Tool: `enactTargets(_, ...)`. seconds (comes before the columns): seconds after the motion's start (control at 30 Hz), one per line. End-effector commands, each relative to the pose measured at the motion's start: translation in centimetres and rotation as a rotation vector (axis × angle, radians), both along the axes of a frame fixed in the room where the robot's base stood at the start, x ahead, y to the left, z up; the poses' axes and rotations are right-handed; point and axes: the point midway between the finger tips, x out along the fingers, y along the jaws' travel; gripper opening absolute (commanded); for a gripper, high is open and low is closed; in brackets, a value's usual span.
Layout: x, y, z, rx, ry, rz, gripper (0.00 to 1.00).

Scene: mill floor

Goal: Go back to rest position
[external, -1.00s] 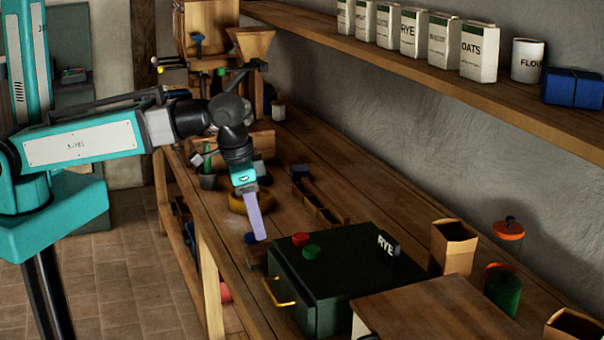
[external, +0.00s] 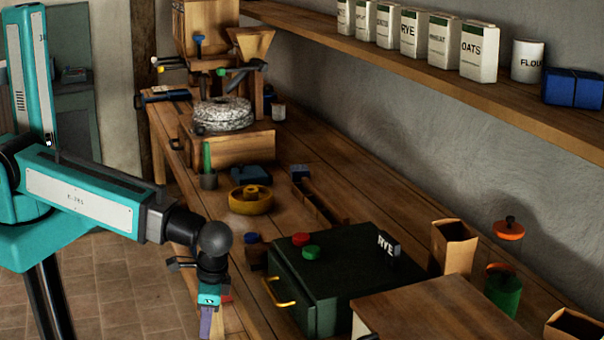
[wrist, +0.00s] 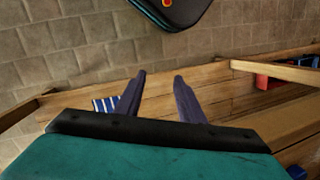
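My gripper (external: 207,318) hangs low at the front edge of the wooden workbench (external: 290,155) in the external view, in front of the green box. In the wrist view my gripper (wrist: 158,78) shows two purple fingers spread apart, with nothing between them. Beyond the fingers are wooden bench parts (wrist: 225,90) and the tiled floor (wrist: 60,45). The fingertips are partly cut off by the lower edge of the external view.
A dark green box (external: 345,280) with a yellow handle stands on the bench, with red and green caps on it. A yellow round dish (external: 250,203) and a stone mill (external: 222,114) are farther back. Open floor (external: 125,275) lies left of the bench.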

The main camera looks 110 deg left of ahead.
Motion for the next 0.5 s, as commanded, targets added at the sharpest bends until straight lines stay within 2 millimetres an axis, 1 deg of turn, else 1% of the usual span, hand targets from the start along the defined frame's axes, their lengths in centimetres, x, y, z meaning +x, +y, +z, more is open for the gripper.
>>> enactTargets(0.03, -0.6, -0.5, -1.4, -0.009, 0.013, -0.018, 0.35)
enactTargets(0.1, -1.3, -1.1, -2.9, -0.023, 0.028, -0.044, 0.35)
enactTargets(0.27, -3.1, -2.4, -6.5, -0.053, 0.059, -0.102, 0.35)
enactTargets(0.5, -6.2, -4.3, -11.5, -0.098, 0.106, -0.184, 0.35)
